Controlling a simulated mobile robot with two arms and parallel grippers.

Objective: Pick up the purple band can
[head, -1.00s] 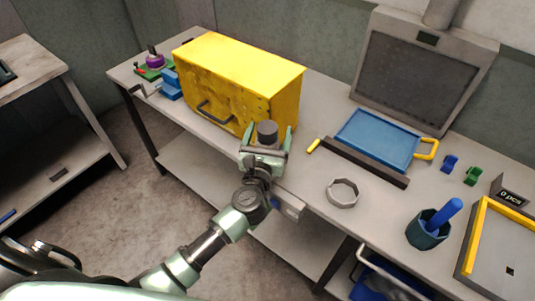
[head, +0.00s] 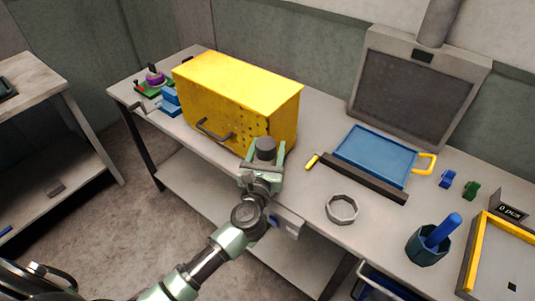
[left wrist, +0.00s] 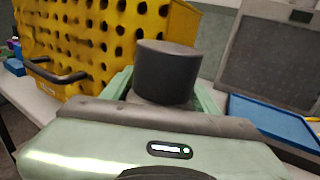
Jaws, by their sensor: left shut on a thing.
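My left gripper (head: 264,158) is shut on a dark grey cylindrical can (head: 265,145), upright between the fingers, in front of the right end of the yellow box. In the left wrist view the same can (left wrist: 166,72) stands up between the pale green fingers (left wrist: 160,92). Its lower part is hidden by the gripper, and no purple shows on it. A small item with a purple ring (head: 155,78) is on a green and red piece at the table's far left end. My right gripper is not in view.
The yellow perforated box (head: 235,85) with a dark handle stands close behind the gripper. To the right are a dark bar (head: 362,178), a blue tray (head: 375,153), a metal ring (head: 342,209), a dark cup (head: 427,246) and a yellow-rimmed tray (head: 483,240).

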